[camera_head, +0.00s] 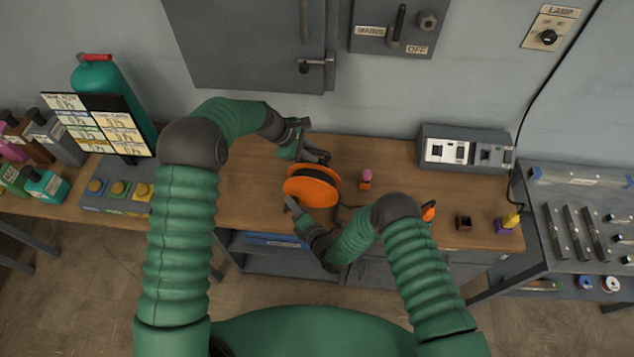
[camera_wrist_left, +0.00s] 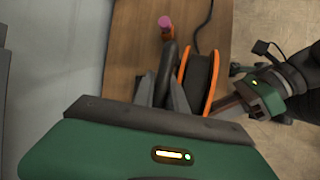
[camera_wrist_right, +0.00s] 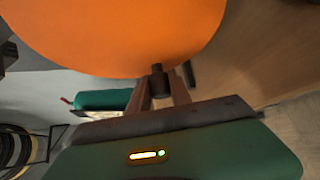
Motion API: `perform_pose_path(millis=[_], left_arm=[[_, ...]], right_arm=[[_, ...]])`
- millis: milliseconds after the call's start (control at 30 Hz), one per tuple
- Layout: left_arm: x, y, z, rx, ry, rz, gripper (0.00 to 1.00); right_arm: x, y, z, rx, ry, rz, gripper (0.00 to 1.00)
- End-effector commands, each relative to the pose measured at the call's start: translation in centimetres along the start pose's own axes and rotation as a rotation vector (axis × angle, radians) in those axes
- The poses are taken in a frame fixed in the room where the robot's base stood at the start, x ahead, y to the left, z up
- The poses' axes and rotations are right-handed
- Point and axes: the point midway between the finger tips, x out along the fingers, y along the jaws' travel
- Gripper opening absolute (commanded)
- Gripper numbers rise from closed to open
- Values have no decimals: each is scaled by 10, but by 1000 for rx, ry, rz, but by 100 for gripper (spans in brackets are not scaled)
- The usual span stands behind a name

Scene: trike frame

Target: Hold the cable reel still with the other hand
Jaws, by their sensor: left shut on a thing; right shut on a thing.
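The cable reel (camera_head: 305,190) has orange flanges with black cable wound between them, and stands on the wooden workbench. My left gripper (camera_head: 321,157) is at its far side. In the left wrist view its fingers are shut on a thick black cable piece (camera_wrist_left: 170,58) beside the reel (camera_wrist_left: 212,82). My right gripper (camera_head: 291,204) is at the reel's near left side. In the right wrist view its fingers are shut on a small dark peg (camera_wrist_right: 157,78) at the edge of the orange flange (camera_wrist_right: 120,35). The fingertips partly hide the peg.
A pink-topped orange object (camera_head: 366,178) stands right of the reel, and a black cable runs past it. A grey socket box (camera_head: 466,150) stands at the back right of the workbench (camera_head: 400,160). A button panel (camera_head: 115,195) is at left.

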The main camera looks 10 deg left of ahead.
Motion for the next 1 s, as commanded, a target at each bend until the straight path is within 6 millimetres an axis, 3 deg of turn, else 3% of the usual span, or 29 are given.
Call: perform_pose_path(millis=[100, 433, 733, 1000], left_arm=[[2, -3, -2, -2, 2, -7, 0], [2, -3, -2, -2, 3, -6, 0], [2, -3, -3, -2, 3, -5, 0], [2, -2, -3, -2, 3, -5, 0]], right_arm=[[3, 9, 0, -2, -3, 7, 3], [3, 12, 0, -2, -4, 6, 3], [2, 33, 2, -1, -5, 7, 2], [2, 34, 2, -1, -5, 4, 2]])
